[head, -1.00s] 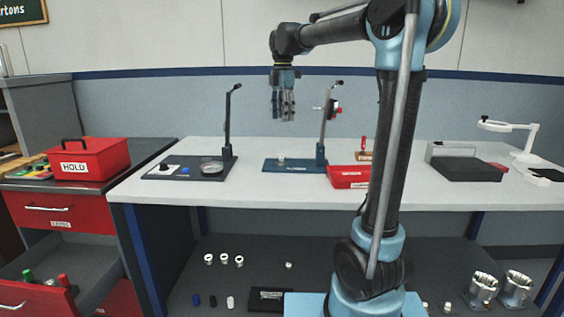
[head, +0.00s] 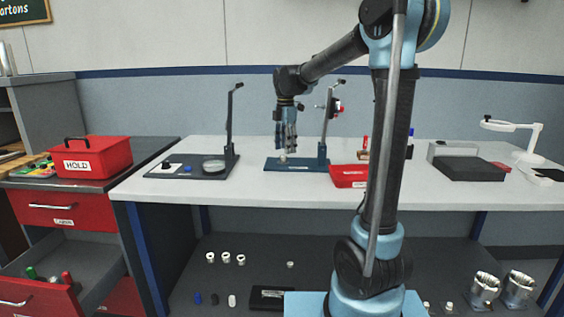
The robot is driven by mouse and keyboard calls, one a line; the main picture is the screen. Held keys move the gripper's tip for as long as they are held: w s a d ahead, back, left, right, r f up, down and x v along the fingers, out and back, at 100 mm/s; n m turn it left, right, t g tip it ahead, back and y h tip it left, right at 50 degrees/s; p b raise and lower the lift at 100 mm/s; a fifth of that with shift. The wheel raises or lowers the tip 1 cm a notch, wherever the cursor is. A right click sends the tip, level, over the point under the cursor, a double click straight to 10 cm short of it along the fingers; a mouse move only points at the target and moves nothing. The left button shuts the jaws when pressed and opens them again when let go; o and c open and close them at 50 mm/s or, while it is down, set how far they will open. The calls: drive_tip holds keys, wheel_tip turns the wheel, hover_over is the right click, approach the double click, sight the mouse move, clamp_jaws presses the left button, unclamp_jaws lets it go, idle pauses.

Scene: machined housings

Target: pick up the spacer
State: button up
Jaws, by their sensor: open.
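My gripper (head: 286,150) is open and points down over the blue fixture plate (head: 307,165) on the bench. A small pale piece (head: 283,158) stands on that plate, right below my fingertips. It looks like the spacer, but it is too small to be sure. The fingertips are close to its top, and I cannot tell whether they are around it or just above it. A dark post rises from the right part of the plate.
A second dark fixture (head: 160,172) with a post stands to the left. A red tray (head: 350,176) lies right of the blue plate. A red HOLD box (head: 91,157) is at far left. Several small parts and two metal housings (head: 484,290) are on the lower shelf.

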sight(284, 156)
drive_tip(key=shift+a+f, duration=0.15)
drive_tip(key=shift+f, duration=0.85)
drive_tip(key=shift+a+f, duration=0.15)
drive_tip(key=shift+f, duration=0.85)
clamp_jaws()
